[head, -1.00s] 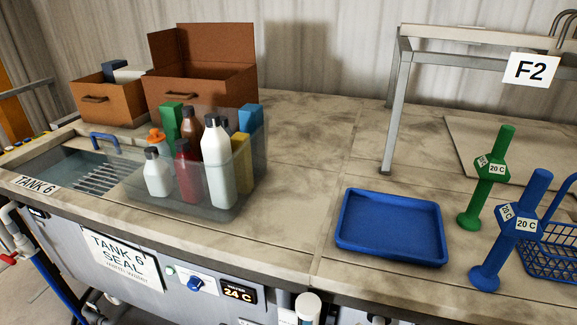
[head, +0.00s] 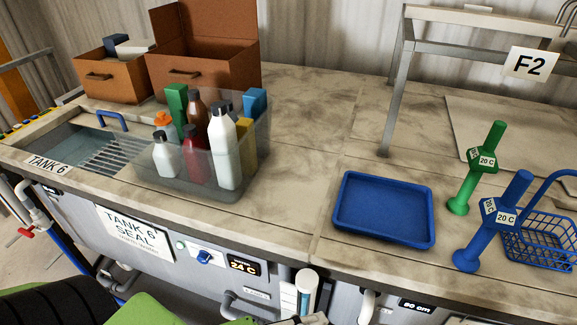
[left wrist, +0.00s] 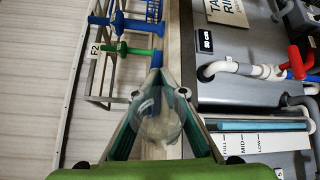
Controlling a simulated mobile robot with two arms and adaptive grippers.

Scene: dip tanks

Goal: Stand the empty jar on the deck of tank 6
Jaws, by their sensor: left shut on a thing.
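The left wrist view shows my left gripper (left wrist: 159,82) shut on a clear, see-through jar (left wrist: 158,122), held between its two fingers. The jar looks empty. In the head view only green and black parts of my left arm show at the bottom left; the jar is not clearly visible there. Tank 6 is at the left, with its label (head: 48,164) on the front rim. Its worktop deck (head: 262,200) is bare right of a clear bin. My right gripper is not in view.
A clear bin (head: 190,187) packed with bottles stands beside the tank 6 basin (head: 80,150). Brown boxes (head: 205,68) stand behind. A blue tray (head: 385,209), green and blue posts (head: 475,170) and a blue basket (head: 540,240) are at the right. A metal frame stands behind the tray.

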